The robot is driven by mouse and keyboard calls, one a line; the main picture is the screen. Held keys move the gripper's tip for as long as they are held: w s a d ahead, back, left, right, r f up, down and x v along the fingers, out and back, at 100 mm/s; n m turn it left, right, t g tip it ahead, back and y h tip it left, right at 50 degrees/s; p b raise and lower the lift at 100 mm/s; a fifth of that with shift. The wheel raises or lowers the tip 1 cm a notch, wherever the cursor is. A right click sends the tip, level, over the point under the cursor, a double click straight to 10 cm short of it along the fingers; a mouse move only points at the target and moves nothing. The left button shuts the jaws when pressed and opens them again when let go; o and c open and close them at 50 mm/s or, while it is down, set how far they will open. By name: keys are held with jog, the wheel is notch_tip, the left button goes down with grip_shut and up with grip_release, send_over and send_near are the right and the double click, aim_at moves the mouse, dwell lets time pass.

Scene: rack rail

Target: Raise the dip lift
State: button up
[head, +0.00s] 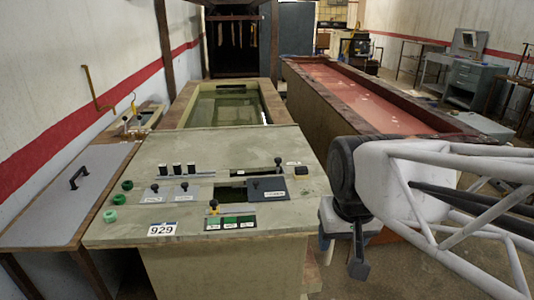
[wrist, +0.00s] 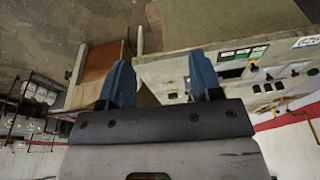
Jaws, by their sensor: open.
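The control desk (head: 150,260) stands at centre left with a sloped panel. On it are two small black-knobbed levers on grey plates, a left one (head: 154,188) and a right one (head: 184,186). A yellow-and-black lever (head: 213,205) stands above several green buttons (head: 231,222). Another black-knobbed lever (head: 278,162) stands at the upper right, above a dark labelled plate (head: 267,189). I cannot read which control is the dip lift. My gripper (head: 341,258) is open and empty, right of the desk and apart from it. The wrist view shows its two blue fingers (wrist: 160,78) spread, with the desk (wrist: 170,72) beyond.
A long liquid-filled tank (head: 228,108) lies behind the desk, and a long red-topped trough (head: 350,95) lies behind right. A grey lidded bench (head: 65,195) adjoins the desk's left side. Open floor (head: 440,265) shows at the right.

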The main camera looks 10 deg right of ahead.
jog(key=w+r+m, duration=0.2)
jog(key=w+r, duration=0.2)
jog(key=w, duration=1)
jog(key=m+g, duration=0.2)
jog(key=m, duration=0.4)
send_over(278, 159)
jog(key=f, duration=1.1)
jog(key=shift+s, duration=0.25)
jog(key=shift+w+f, duration=0.15)
jog(key=shift+w, duration=0.15)
jog(key=shift+f, duration=0.1)
jog(key=shift+f, duration=3.85)
jog(key=shift+r, duration=0.1)
grip_shut()
